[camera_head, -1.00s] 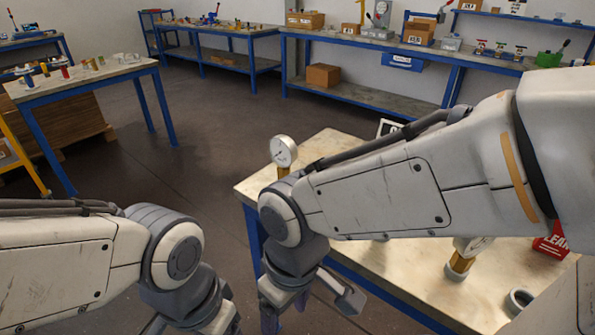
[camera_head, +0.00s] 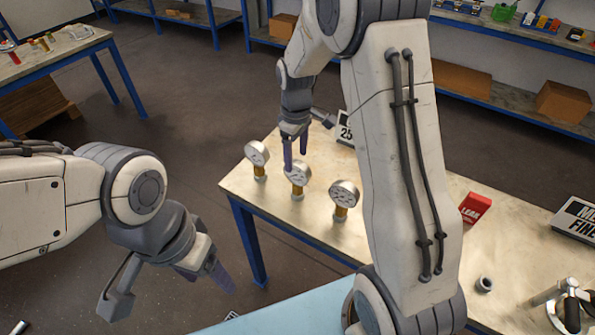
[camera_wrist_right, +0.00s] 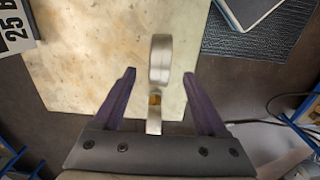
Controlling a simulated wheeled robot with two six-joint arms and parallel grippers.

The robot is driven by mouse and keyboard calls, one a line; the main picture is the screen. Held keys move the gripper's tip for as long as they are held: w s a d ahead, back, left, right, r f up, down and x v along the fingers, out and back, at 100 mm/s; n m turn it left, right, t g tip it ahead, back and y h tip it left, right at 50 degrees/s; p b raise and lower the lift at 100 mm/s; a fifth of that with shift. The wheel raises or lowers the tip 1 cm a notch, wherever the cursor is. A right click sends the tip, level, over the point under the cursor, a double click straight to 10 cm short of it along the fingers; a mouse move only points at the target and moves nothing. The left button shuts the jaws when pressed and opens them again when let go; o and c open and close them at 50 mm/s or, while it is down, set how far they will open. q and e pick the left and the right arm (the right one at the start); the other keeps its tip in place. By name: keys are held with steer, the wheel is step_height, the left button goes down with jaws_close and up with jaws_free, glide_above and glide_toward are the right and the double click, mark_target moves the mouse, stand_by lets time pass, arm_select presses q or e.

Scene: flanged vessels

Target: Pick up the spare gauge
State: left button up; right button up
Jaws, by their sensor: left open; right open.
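Three round-dial gauges with brass stems stand upright on the pale tabletop in the head view: a left gauge (camera_head: 257,155), a middle gauge (camera_head: 298,178) and a right gauge (camera_head: 343,197). I cannot tell which one is the spare. My right gripper (camera_head: 295,160) points down, open, with its fingertips at the middle gauge's head. In the right wrist view, a gauge (camera_wrist_right: 160,60) shows edge-on between the spread fingers of this gripper (camera_wrist_right: 165,88); contact is not clear. My left gripper (camera_head: 208,280) is open and empty, away from the table at lower left.
A "25" sign (camera_head: 346,130) stands behind the gauges. A red LEAK block (camera_head: 474,208), a grey ring (camera_head: 484,284) and a lettered sign (camera_head: 577,219) are further right. My right arm hides part of the table (camera_head: 235,185).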

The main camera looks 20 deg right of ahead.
mark_target(298, 178)
step_height(298, 178, down, 4)
steer(key=shift+f+p, duration=0.1)
steer(key=shift+p, duration=0.25)
steer(key=shift+s+d+f+p, duration=0.15)
steer(key=shift+f+p, duration=0.75)
steer(key=shift+f, duration=1.75)
jaws_close()
